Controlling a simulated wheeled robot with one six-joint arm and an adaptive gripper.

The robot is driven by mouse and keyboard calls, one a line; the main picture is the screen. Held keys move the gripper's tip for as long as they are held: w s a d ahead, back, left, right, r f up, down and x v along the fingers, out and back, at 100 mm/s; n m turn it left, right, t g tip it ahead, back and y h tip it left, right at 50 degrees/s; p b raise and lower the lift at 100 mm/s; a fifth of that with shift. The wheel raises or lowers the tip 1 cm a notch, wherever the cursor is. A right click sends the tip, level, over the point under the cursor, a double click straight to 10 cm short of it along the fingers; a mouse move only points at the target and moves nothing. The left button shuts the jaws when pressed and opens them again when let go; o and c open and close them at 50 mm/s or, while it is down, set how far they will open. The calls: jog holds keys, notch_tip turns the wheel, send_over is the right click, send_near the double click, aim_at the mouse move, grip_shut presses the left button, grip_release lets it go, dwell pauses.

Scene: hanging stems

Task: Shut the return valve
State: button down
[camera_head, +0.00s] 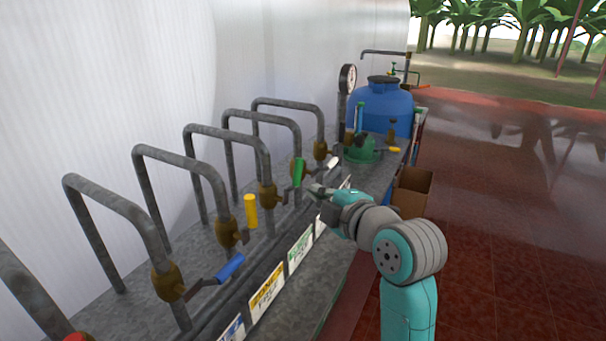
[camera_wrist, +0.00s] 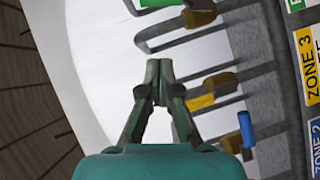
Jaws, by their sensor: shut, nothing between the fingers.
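A row of grey pipe loops with brass valves stands along the wall. Their lever handles are red (camera_head: 76,337), blue (camera_head: 229,267), yellow (camera_head: 250,211), green (camera_head: 298,172) and white (camera_head: 332,162). The yellow and green levers stand roughly upright, along their pipes; the blue and white ones angle out sideways. Which is the return valve cannot be read; the label (camera_head: 325,222) near the white lever is partly hidden by my arm. My gripper (camera_head: 314,189) is shut and empty, just right of the green lever. The wrist view also shows the shut fingertips (camera_wrist: 159,72), yellow lever (camera_wrist: 201,102) and blue lever (camera_wrist: 246,129).
Zone labels, including a yellow Zone 3 plate (camera_head: 267,290) and a green plate (camera_head: 300,249), line the bench front. A pressure gauge (camera_head: 347,79), a green pump-like unit (camera_head: 362,150) and a blue tank (camera_head: 381,107) stand behind. A cardboard box (camera_head: 412,191) is on the red floor.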

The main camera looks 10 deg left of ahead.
jog(key=w+d+x, duration=0.1)
jog(key=d+x, duration=0.1)
jog(key=x, duration=1)
jog(key=shift+w+f, duration=0.4)
jog(key=shift+w, duration=0.2)
jog(key=shift+w, duration=0.1)
